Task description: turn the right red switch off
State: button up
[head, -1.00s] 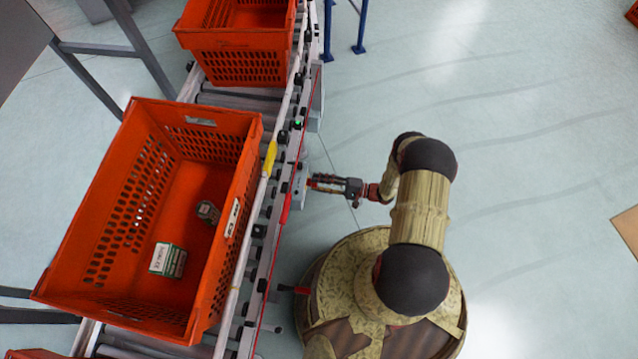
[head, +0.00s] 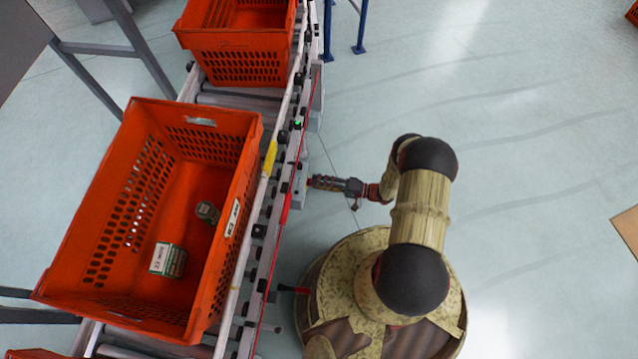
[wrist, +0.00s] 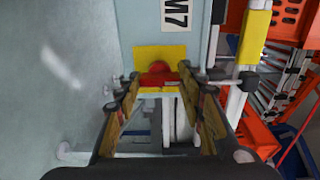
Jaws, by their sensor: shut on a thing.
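The red switch (wrist: 158,75) sits on a yellow plate (wrist: 160,53) on a pale grey box, below an "M7" label, in the wrist view. My gripper (wrist: 160,82) has its fingertips on either side of the switch and is shut on it. The fingers partly hide the switch, and its exact angle is hard to read. In the head view my gripper (head: 314,182) reaches left to the small grey box (head: 300,186) on the conveyor's side; the switch is hidden there.
A roller conveyor (head: 252,290) carries a large orange tote (head: 108,300) with two small items in it. Another orange tote (head: 235,40) stands farther up the line. A red piece (head: 294,290) sticks out near my base.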

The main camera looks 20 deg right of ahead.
jog(key=shift+s+f, duration=0.1)
jog(key=o, duration=1.2)
jog(key=shift+d, duration=0.15)
jog(key=v, duration=1.1)
jog(key=shift+s+d, duration=0.2)
jog(key=shift+d, duration=0.1)
